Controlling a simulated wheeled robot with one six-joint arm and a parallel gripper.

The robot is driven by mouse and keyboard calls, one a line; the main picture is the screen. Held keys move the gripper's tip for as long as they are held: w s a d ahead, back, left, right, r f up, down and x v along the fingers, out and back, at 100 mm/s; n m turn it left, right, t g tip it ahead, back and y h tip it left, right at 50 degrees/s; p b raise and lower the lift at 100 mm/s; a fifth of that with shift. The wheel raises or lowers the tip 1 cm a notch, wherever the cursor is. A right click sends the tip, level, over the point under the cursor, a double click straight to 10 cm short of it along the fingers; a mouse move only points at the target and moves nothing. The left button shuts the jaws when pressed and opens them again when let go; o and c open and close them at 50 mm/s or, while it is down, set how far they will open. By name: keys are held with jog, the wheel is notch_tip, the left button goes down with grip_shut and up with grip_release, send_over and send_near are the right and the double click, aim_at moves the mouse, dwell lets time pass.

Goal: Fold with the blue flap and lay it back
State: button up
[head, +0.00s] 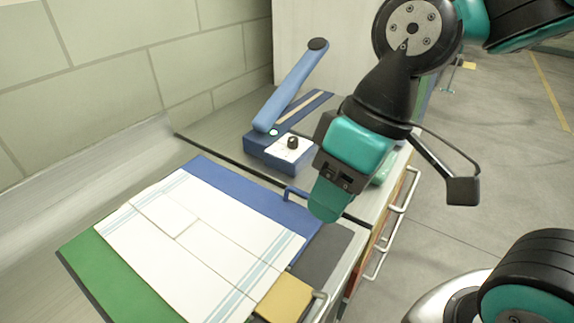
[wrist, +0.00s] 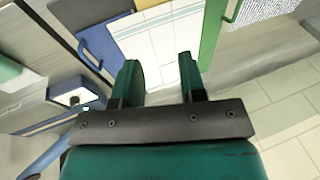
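The blue flap (head: 245,197) lies flat along the back right side of a folding board, with a blue handle (head: 297,193) at its right end. A white cloth with pale blue stripes (head: 175,245) lies spread over the board and covers part of the blue flap. My gripper (head: 328,203) is above and just right of the blue handle in the head view. In the wrist view my gripper (wrist: 160,78) has its two fingers apart with nothing between them. The blue flap (wrist: 98,42) shows there left of the fingers, apart from them.
A green flap (head: 105,265) lies at the left and a tan flap (head: 284,299) at the front. A blue lever device (head: 285,150) stands behind the board, close to my gripper. Drawers with metal handles (head: 402,190) line the counter's right side. A block wall is behind.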

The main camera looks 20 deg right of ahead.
jog(key=w+d+g+h, duration=0.1)
jog(key=w+d, duration=0.3)
jog(key=w, duration=0.6)
jog(key=w+d+h, duration=0.1)
jog(key=w+d, duration=0.3)
jog(key=w, duration=0.6)
jog(key=a+f, duration=0.1)
jog(key=f, duration=0.4)
jog(key=s+a+f, duration=0.1)
jog(key=f, duration=0.5)
jog(key=s+a+f, duration=0.1)
jog(key=f, duration=0.4)
jog(key=shift+a+f+p, duration=0.1)
jog(key=shift+f+p, duration=0.15)
jog(key=shift+p, duration=0.15)
grip_shut()
